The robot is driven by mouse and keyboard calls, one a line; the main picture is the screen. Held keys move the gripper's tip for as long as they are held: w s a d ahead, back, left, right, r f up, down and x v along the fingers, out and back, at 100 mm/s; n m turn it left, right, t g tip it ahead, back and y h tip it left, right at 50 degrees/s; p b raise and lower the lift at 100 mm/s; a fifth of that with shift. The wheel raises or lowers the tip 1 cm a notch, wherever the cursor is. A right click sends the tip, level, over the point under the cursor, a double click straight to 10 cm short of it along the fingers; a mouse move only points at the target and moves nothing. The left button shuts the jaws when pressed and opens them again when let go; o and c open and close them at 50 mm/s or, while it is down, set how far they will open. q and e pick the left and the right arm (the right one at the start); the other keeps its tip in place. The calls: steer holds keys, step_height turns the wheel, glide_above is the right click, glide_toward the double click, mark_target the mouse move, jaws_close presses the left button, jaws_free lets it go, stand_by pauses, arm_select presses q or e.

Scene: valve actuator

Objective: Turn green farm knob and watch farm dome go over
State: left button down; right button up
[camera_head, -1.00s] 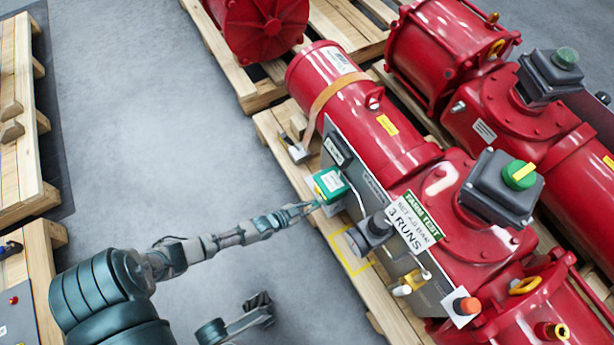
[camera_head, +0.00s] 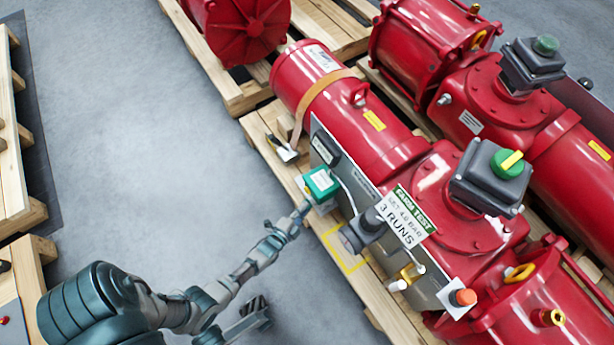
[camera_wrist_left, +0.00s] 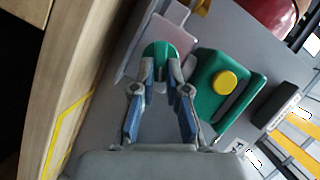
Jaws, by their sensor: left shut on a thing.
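The green knob (camera_wrist_left: 157,62) sits between the two fingertips of my left gripper (camera_wrist_left: 160,82) in the left wrist view. The fingers are shut on its sides. In the head view my left gripper (camera_head: 304,208) reaches the lower edge of a green-faced box (camera_head: 321,183) on the grey panel. The knob itself is hidden or too small to tell there. The position dome (camera_head: 507,164), green with a yellow bar, tops a dark grey box on the red actuator. Its yellow bar runs diagonally, up to the right.
A sign reading FARM TEST (camera_head: 406,217) and a dark round fitting (camera_head: 366,230) sit right of the box. An orange button (camera_head: 463,297) is further along the panel. A green block with a yellow disc (camera_wrist_left: 224,82) is close beside my right-hand finger.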

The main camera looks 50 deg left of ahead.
arm_select(q)
steer(key=shift+d+f+m+t+y+b, duration=0.15)
steer(key=shift+f+m+t+y, duration=0.1)
steer(key=shift+m, duration=0.55)
steer(key=shift+d+f+m+t+y+b, duration=0.15)
steer(key=shift+m+t, duration=0.15)
steer(key=shift+m, duration=0.5)
steer(key=shift+d+f+m+t+y, duration=0.1)
steer(key=shift+f+m+t+y, duration=0.15)
steer(key=shift+m, duration=0.55)
steer(key=shift+h, duration=0.25)
steer(key=c, duration=1.2)
jaws_free()
steer(key=shift+f, duration=0.1)
steer(key=shift+a, duration=0.1)
